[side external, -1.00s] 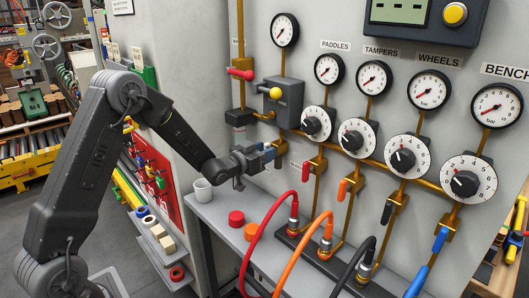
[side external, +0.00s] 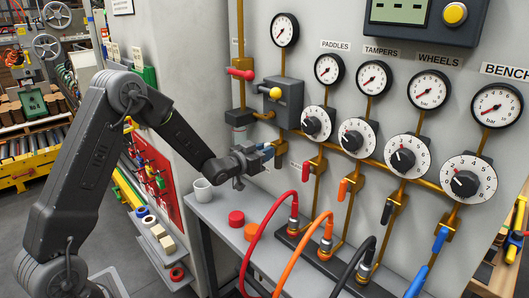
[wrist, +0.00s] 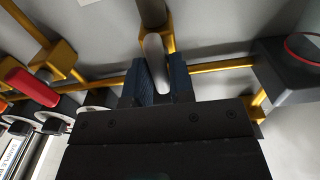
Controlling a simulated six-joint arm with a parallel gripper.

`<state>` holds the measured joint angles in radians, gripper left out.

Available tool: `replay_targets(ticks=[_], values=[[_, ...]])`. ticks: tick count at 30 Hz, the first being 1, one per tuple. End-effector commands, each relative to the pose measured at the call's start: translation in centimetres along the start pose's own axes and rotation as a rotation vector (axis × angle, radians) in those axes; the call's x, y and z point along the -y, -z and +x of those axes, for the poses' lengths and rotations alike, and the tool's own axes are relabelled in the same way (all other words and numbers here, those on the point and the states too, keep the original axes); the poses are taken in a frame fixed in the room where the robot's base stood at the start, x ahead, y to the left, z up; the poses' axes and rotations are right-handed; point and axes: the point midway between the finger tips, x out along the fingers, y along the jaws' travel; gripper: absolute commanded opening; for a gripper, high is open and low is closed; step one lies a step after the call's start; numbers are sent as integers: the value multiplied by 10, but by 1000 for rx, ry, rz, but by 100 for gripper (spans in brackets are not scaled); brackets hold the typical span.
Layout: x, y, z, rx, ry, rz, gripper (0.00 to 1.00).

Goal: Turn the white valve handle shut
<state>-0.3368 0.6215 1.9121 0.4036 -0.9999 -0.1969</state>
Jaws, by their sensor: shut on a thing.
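The white valve handle (wrist: 155,62) shows in the wrist view as a pale, rounded lever below a dark round part on a brass pipe. My gripper (wrist: 161,78) has its blue ribbed fingertips on either side of the handle and is shut on it. In the side view my gripper (side external: 267,152) is against the brass pipework at the left of the panel. The handle is hidden there behind the fingers, so its exact angle on the pipe cannot be told.
A red lever (side external: 241,74) and a grey box with a yellow knob (side external: 276,93) are above my gripper. A white cup (side external: 203,190) and red cap (side external: 236,218) stand on the bench below. Dials and hanging hoses, including a red one (side external: 262,232), lie to the right.

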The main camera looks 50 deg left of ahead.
Motion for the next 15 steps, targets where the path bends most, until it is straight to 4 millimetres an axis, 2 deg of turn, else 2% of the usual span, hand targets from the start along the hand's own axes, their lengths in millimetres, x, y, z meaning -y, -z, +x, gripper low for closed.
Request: replay_targets(ticks=[8, 15], values=[[-1, 0, 0, -3, 0, 156, 0], [-2, 0, 0, -3, 0, 374, 0]])
